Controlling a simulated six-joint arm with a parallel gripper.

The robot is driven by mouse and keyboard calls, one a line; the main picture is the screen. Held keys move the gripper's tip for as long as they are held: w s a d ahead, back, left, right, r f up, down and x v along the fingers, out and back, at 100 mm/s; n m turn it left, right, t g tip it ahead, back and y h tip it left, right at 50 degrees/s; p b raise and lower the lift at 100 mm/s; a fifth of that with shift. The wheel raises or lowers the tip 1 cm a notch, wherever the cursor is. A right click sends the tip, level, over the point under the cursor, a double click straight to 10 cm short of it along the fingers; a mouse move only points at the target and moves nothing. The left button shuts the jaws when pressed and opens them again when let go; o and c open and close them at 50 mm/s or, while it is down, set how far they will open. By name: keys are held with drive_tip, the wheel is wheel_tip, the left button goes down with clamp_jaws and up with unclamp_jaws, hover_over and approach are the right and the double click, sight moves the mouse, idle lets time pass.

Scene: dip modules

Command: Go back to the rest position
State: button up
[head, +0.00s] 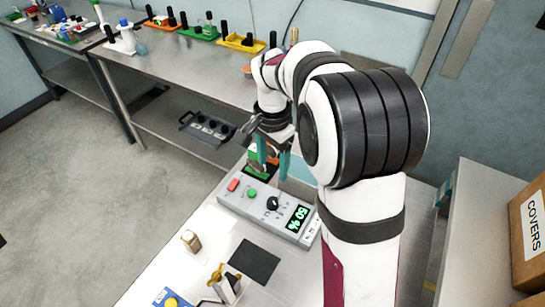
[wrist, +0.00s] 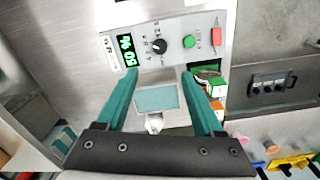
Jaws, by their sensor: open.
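My gripper (head: 272,164) hangs above the steel table, near the back end of the grey control box (head: 262,208). Its two teal fingers are spread apart with nothing held between them, and the wrist view shows the open gap (wrist: 160,88). The control box also shows in the wrist view (wrist: 178,27), with a red button, a green button, a black knob and a lit green display reading 50 %. In the wrist view, a flat blue-grey pad (wrist: 155,98) lies below, seen between the fingers.
A small green and orange-white item (wrist: 212,82) sits beside the box. A black rack (head: 207,128) is on the lower shelf. A COVERS carton (head: 531,228) is at right. Coloured trays line the back bench.

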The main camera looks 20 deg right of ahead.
drive_tip(key=shift+r, duration=0.9)
